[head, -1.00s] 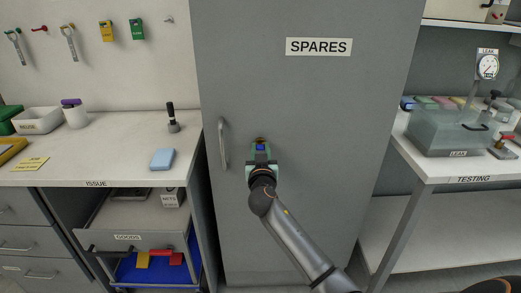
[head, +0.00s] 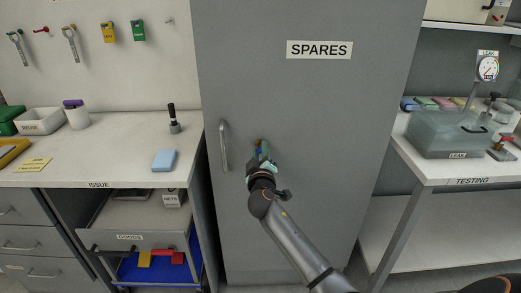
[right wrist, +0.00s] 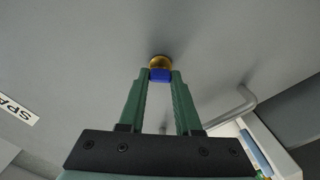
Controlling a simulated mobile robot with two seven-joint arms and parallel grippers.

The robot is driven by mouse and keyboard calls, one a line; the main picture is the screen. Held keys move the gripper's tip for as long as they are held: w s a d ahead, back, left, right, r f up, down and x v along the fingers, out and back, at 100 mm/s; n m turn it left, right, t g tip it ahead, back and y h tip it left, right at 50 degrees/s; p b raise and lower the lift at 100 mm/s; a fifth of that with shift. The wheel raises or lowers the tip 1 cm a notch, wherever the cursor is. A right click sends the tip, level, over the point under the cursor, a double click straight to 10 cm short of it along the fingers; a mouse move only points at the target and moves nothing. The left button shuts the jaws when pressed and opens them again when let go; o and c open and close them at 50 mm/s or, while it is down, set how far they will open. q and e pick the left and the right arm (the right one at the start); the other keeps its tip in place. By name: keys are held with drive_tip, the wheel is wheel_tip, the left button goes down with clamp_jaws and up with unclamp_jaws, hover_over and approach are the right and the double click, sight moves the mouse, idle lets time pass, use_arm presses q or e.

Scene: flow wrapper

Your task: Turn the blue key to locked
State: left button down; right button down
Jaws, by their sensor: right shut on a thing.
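The blue key (right wrist: 160,75) sits in a round brass lock (right wrist: 159,61) on the grey cabinet door (head: 310,110) marked SPARES. My right gripper (right wrist: 160,80) is shut on the blue key, with one green finger on each side of it. In the head view the right gripper (head: 260,154) is at the lock, right of the door handle, and its jaws look turned at a slant. The key is mostly hidden there by the gripper. The key's exact angle and any lock markings cannot be made out. My left gripper is not in view.
A vertical door handle (head: 223,146) stands out just left of the lock. The ISSUE bench (head: 110,160) is at the left, with an open GOODS drawer (head: 130,238) below. The TESTING bench (head: 440,172) is at the right. The door front around my arm is clear.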

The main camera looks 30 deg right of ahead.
drive_tip(key=n+p, duration=0.1)
drive_tip(key=n, duration=0.2)
drive_tip(key=shift+n, duration=0.4)
drive_tip(key=n+p, duration=0.1)
drive_tip(key=n, duration=0.3)
drive_tip(key=shift+f, duration=0.1)
drive_tip(key=shift+n+p, duration=0.35)
drive_tip(key=shift+n, duration=0.05)
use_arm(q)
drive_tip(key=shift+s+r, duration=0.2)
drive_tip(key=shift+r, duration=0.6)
use_arm(e)
drive_tip(key=c, duration=1)
unclamp_jaws()
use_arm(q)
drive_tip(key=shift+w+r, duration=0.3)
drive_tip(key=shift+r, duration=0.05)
use_arm(e)
drive_tip(key=o, duration=0.4)
drive_tip(key=shift+a, duration=0.1)
